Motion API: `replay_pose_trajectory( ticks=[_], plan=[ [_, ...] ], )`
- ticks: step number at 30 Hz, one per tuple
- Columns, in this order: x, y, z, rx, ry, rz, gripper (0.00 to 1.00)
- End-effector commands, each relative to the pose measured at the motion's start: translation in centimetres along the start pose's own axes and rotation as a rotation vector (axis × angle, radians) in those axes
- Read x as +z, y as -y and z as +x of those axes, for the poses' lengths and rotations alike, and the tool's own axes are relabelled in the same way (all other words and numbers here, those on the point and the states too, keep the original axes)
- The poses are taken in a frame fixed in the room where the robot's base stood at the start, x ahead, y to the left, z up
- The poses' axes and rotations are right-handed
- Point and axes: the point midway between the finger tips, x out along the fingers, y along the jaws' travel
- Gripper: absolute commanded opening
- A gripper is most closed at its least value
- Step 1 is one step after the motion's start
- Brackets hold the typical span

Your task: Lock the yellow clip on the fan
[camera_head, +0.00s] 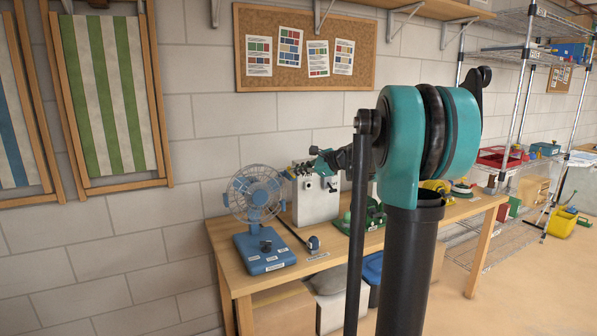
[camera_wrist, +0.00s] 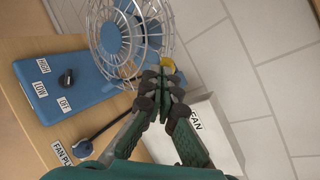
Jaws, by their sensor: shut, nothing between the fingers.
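The blue fan stands at the left end of the wooden table, its cage (camera_head: 256,193) facing out; in the wrist view the wire cage (camera_wrist: 125,35) fills the top middle. The fan's base (camera_wrist: 62,88) carries a black knob (camera_wrist: 66,79) and HIGH, LOW and OFF labels. The yellow clip (camera_wrist: 168,65) shows at the cage's lower right rim, partly hidden behind my fingertips. I cannot tell whether it is locked. My gripper (camera_wrist: 160,82) is shut and empty, its tips at or very near the clip. In the head view my gripper (camera_head: 314,151) is small, right of the fan.
A white box (camera_head: 316,200) stands right of the fan; its FAN label shows in the wrist view (camera_wrist: 196,121). A cord with a plug (camera_head: 313,243) lies on the table (camera_head: 221,233). A green item (camera_head: 352,222) sits farther right. A block wall is behind.

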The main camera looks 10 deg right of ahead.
Motion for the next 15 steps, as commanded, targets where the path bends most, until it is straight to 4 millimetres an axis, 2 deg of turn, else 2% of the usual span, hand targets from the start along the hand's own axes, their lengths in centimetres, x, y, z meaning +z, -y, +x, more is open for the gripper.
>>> replay_pose_trajectory(
  ticks=[8, 15],
  plan=[
    [0.4, -0.7, 0.4, 0.002, -0.083, -0.128, 0.00],
    [0.7, -1.7, 1.1, 0.001, -0.204, -0.312, 0.00]
  ],
)
